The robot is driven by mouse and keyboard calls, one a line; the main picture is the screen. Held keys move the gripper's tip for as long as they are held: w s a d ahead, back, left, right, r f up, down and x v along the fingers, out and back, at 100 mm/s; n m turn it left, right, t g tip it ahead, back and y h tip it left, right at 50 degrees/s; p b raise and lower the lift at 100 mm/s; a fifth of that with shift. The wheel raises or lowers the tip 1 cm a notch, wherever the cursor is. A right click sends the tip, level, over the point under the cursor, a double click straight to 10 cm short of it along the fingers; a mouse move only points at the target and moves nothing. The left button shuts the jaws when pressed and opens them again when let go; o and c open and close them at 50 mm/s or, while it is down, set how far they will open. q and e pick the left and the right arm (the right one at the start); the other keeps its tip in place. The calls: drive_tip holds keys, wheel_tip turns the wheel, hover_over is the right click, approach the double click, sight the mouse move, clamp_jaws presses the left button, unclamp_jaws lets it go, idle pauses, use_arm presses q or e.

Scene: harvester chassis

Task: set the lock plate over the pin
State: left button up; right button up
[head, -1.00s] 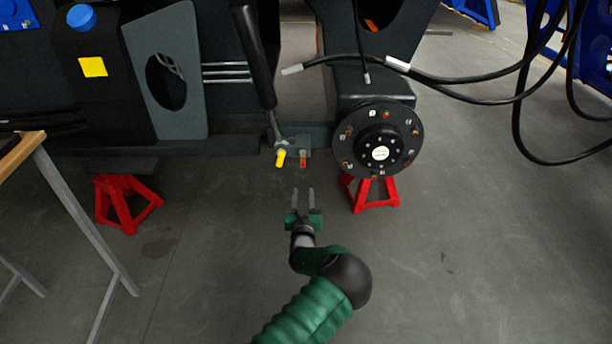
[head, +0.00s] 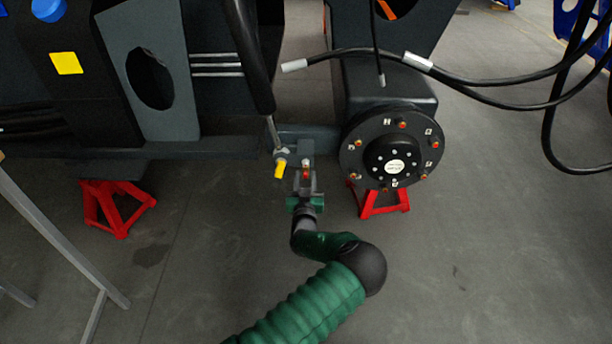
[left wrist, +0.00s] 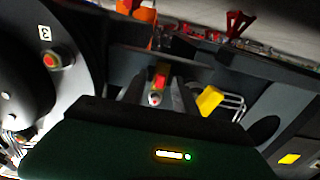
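My left gripper (head: 305,184) is below the chassis beam, fingers pointing at a small red-ended part (head: 306,173) under a small grey plate (head: 307,147), which looks like the lock plate. In the left wrist view the fingers (left wrist: 161,95) stand apart, with the red piece (left wrist: 161,80) and a round silver end (left wrist: 155,98) between them. I see no clear contact. A yellow-ended part (head: 280,169), perhaps the pin, hangs just left, at the foot of a black cylinder (head: 250,60); it also shows in the wrist view (left wrist: 209,100). My right gripper is out of view.
A round black wheel hub (head: 367,155) with red-tipped studs is close on the right, over a red stand (head: 384,201). Another red stand (head: 116,207) is at left. Black hoses (head: 480,86) hang at upper right.

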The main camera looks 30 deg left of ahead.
use_arm(q)
clamp_jaws()
drive_tip(key=shift+a+m, duration=0.1)
drive_tip(key=shift+m, duration=0.3)
drive_tip(key=a+r+m+p, duration=0.1)
drive_tip(key=m, duration=0.4)
drive_tip(key=s+a+r+m+p, duration=0.1)
drive_tip(key=m, duration=0.5)
drive_tip(key=s+r+m+p, duration=0.1)
drive_tip(key=m+p, duration=0.1)
drive_tip(key=m, duration=0.4)
drive_tip(key=shift+a+r, duration=0.35)
drive_tip(key=shift+a, duration=0.05)
drive_tip(key=shift+m, duration=0.3)
